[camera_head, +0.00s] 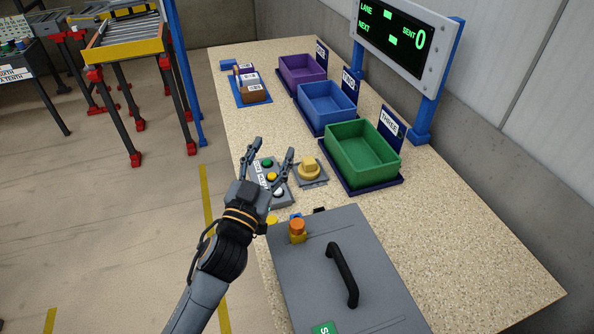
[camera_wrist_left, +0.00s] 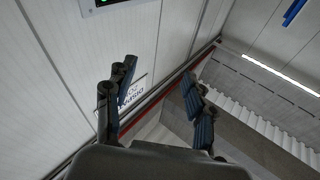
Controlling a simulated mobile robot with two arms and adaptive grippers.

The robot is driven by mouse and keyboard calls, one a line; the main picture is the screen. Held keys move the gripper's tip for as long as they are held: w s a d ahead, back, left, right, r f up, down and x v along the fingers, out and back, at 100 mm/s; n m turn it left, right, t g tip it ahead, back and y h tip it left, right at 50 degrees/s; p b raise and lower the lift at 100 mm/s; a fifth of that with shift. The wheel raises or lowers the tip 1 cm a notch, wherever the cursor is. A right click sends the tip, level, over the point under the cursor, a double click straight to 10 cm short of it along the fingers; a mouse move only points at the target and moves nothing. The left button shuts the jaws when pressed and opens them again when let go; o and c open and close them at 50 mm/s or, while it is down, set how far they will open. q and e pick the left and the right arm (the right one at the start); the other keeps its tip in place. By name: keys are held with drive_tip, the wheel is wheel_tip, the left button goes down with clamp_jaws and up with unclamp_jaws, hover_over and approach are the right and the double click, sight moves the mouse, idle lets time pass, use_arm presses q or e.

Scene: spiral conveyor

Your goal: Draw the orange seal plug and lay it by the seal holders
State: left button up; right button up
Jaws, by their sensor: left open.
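The orange seal plug (camera_head: 297,226) stands upright in a yellow base at the far left corner of the grey case lid (camera_head: 390,285). Small yellow (camera_head: 272,219), blue (camera_head: 295,216) and black (camera_head: 319,210) pieces lie along the case's far edge; I cannot tell whether these are the seal holders. My left gripper (camera_head: 273,151) is open and empty, above the button panel and beyond the plug. Its spread fingers also show in the left wrist view (camera_wrist_left: 157,105), with only wall and ceiling behind them. My right gripper is not in view.
A button panel (camera_head: 279,194) and a yellow knob (camera_head: 310,170) sit near my left gripper. Purple (camera_head: 302,68), blue (camera_head: 327,104) and green (camera_head: 362,150) bins line the table's back. The case has a black handle (camera_head: 343,275). Bare table lies right of the case.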

use_arm(q)
drive_tip(key=s+d+r+m+g+h, duration=0.3)
drive_tip(key=s+d+r+m+h, duration=0.1)
drive_tip(key=d+r+m+h, duration=0.65)
drive_tip(key=s+d+r+m+g+h, duration=0.35)
drive_tip(key=s+d+m+g, duration=0.8)
drive_tip(key=m+g, duration=0.7)
drive_tip(key=n+t+y+p, duration=0.2)
drive_tip(key=y, duration=1.9)
approach(297, 223)
wheel_tip(297, 223, down, 8)
drive_tip(key=p, duration=0.3)
drive_tip(key=shift+s+a+f+p, duration=0.1)
drive_tip(key=shift+f+p, duration=0.15)
drive_tip(key=shift+p, duration=0.15)
drive_tip(key=shift+f, duration=0.9)
